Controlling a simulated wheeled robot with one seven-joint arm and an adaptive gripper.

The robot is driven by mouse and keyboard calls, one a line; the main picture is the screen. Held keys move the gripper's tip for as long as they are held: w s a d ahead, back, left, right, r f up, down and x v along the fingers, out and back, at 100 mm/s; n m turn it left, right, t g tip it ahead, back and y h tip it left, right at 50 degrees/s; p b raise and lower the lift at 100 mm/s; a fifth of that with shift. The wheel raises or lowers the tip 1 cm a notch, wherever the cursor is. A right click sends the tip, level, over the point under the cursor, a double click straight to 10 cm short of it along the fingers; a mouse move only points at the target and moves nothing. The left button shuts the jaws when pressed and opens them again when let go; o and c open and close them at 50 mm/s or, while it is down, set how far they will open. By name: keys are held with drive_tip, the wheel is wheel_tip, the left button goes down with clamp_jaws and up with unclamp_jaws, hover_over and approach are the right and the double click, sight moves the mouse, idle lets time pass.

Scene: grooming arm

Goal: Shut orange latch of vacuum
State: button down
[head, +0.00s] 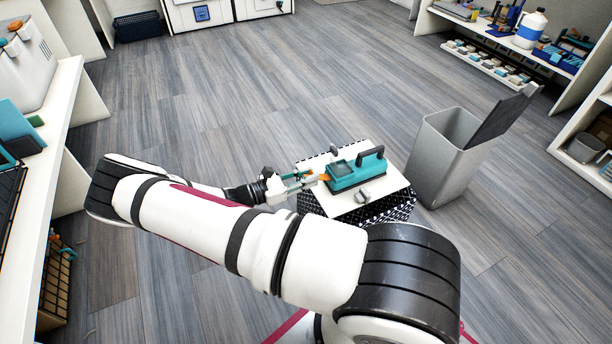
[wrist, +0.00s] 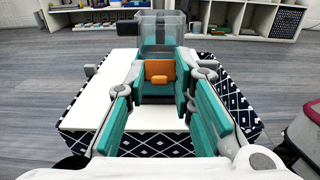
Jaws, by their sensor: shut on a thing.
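The teal vacuum (head: 356,172) with a dark handle lies on a white board on top of a patterned stand. The fingers are shut on this end. I cannot tell whether the latch is fully closed.
The white board (head: 393,186) on the patterned stand (head: 385,216) has bare room around the vacuum. A grey bin (head: 442,160) with its dark lid raised stands close to the right. Shelves line the left and right sides. The wooden floor beyond is clear.

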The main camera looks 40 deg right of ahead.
drive_tip(key=p, duration=0.1)
drive_tip(key=r+y+p, duration=0.1)
drive_tip(key=p, duration=0.1)
drive_tip(key=shift+s+d+r+y+p, duration=0.15)
drive_tip(key=shift+d+r+y+p, duration=0.1)
drive_tip(key=shift+r+y+p, duration=0.05)
drive_tip(key=d+r+t+y+p, duration=0.1)
drive_tip(key=y+p, duration=0.1)
drive_tip(key=p, duration=0.2)
drive_tip(key=shift+s+r, duration=0.1)
drive_tip(key=shift+s, duration=0.05)
drive_tip(key=y+p, duration=0.1)
drive_tip(key=p, duration=0.1)
drive_tip(key=d+r+p, duration=0.1)
drive_tip(key=p, duration=0.1)
drive_tip(key=shift+s+y, duration=0.2)
drive_tip(key=shift+y, duration=0.2)
drive_tip(key=y+p, duration=0.1)
drive_tip(key=d+t+y+p, duration=0.1)
drive_tip(key=shift+s+d+r+p, duration=0.15)
drive_tip(key=shift+d+r+p, duration=0.1)
drive_tip(key=shift+p, duration=0.1)
drive_tip(key=shift+s+d+p, duration=0.1)
drive_tip(key=shift+d+p, duration=0.2)
drive_tip(key=shift+d, duration=0.1)
